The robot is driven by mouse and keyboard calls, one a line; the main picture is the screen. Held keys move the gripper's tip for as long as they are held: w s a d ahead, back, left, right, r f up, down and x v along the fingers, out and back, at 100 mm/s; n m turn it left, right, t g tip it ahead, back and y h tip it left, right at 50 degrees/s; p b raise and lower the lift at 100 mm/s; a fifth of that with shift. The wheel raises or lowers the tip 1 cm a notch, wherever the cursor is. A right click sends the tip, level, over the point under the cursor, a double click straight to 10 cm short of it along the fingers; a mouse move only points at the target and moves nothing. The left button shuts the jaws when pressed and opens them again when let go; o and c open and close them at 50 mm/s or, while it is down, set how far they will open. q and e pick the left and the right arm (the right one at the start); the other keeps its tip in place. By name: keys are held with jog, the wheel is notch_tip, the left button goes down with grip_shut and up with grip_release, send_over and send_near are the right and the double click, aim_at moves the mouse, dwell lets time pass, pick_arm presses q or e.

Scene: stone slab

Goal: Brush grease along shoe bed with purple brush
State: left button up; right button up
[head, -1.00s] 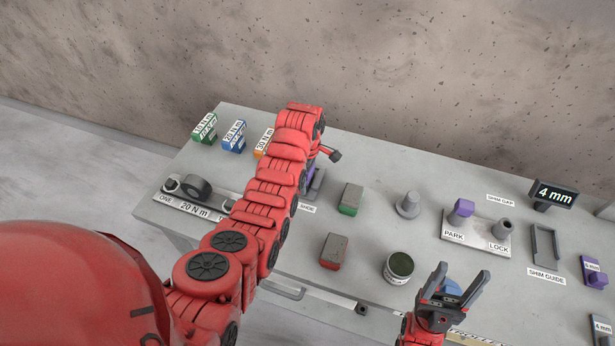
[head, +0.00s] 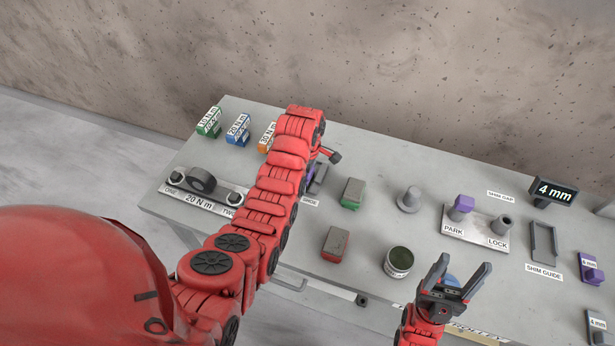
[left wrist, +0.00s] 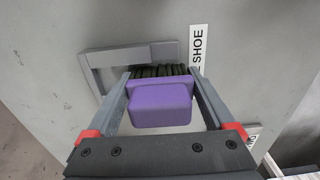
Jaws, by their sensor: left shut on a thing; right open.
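In the left wrist view my left gripper (left wrist: 160,108) is shut on the purple brush (left wrist: 160,103), which has dark bristles on its far side. The bristles are over or against the edge of a grey metal shoe piece (left wrist: 135,56) beside a label ending in "SHOE" (left wrist: 198,52); I cannot tell whether they touch. In the head view my left arm hides most of the brush and the shoe. My right gripper (head: 455,275) is open and empty near the slab's front edge.
A red block (head: 334,243) and a green-based block (head: 352,192) stand right of my left arm. A grey cone (head: 409,199), the PARK/LOCK plate (head: 475,232) and a shim guide (head: 543,243) lie further right. A torque plate (head: 205,198) and coloured blocks are at left.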

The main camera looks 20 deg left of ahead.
pick_arm(q)
jog(key=shift+w+f+b, duration=0.2)
jog(key=shift+w+b, duration=0.6)
jog(key=shift+b, duration=0.1)
jog(key=shift+w+r+b, duration=0.15)
jog(key=shift+w+b, duration=0.2)
jog(key=shift+w, duration=0.15)
jog(key=shift+s+r, duration=0.1)
jog(key=shift+s+p, duration=0.8)
jog(key=shift+s, duration=0.45)
jog(key=shift+w, duration=0.1)
